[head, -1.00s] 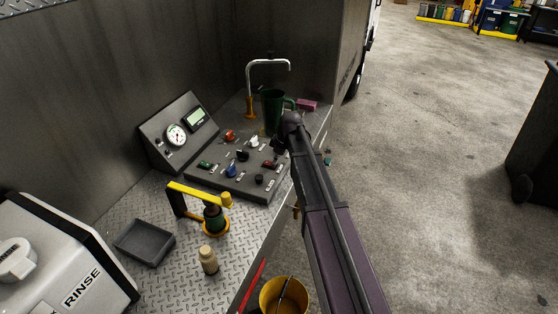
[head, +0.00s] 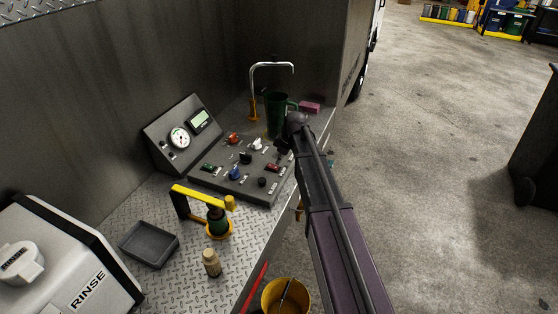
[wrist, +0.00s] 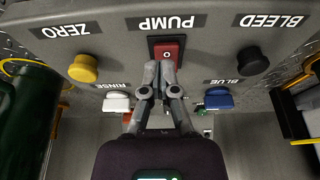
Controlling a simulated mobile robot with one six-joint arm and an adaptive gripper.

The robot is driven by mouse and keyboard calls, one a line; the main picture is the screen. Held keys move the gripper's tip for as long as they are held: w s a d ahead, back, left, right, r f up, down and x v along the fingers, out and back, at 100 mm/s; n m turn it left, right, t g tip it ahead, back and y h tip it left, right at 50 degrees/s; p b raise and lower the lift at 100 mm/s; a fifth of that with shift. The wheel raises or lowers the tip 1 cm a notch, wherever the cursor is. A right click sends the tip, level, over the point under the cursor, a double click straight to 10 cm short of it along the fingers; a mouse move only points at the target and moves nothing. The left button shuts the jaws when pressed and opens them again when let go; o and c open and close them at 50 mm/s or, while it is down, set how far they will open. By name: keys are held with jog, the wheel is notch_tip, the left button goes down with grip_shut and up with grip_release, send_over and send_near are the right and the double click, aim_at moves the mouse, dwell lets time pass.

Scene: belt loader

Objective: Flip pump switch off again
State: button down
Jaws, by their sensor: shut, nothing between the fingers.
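The pump switch is a red rocker (wrist: 168,50) in a dark frame on the grey panel, below an upside-down PUMP label (wrist: 166,22) in the wrist view. A "0" mark shows on its face. My gripper (wrist: 159,66) is shut and empty, its fingertips at the near edge of the rocker and overlapping it in the picture. I cannot tell whether they touch it. In the head view the red switch (head: 272,167) shows near the panel's right side, and my gripper (head: 282,145) is above that side, partly hidden by my arm.
Near the switch are a yellow knob (wrist: 84,68), a black knob (wrist: 253,60), a white lever (wrist: 117,103) and a blue lever (wrist: 218,98). A green jug (head: 276,112) stands behind the panel.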

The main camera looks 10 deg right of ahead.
jog(key=shift+r, duration=0.1)
dwell(0.3)
jog(key=p+v, duration=0.2)
jog(key=p, duration=0.1)
jog(key=p+v, duration=0.1)
jog(key=v, duration=0.1)
jog(key=shift+w+a+r, duration=0.15)
jog(key=shift+w+a, duration=0.05)
jog(key=shift+a, duration=0.05)
jog(key=s+d+p+v, duration=0.1)
jog(key=p+v, duration=0.7)
jog(key=v, duration=0.1)
jog(key=shift+d+p, duration=0.35)
jog(key=shift+d, duration=0.05)
jog(key=shift+s, duration=0.1)
jog(key=s+a+f+m+h+b, duration=0.1)
jog(key=s+f+m+b, duration=0.1)
jog(key=s, duration=0.6)
jog(key=s+a+f+m+g+h+b, duration=0.1)
jog(key=s+f+m+b, duration=0.1)
jog(key=s+m, duration=0.3)
jog(key=s+f+m+g+h+b, duration=0.1)
jog(key=s+f+m, duration=0.3)
jog(key=s, duration=0.7)
jog(key=shift+a+b, duration=0.4)
jog(key=shift+b, duration=0.5)
jog(key=shift+s, duration=0.1)
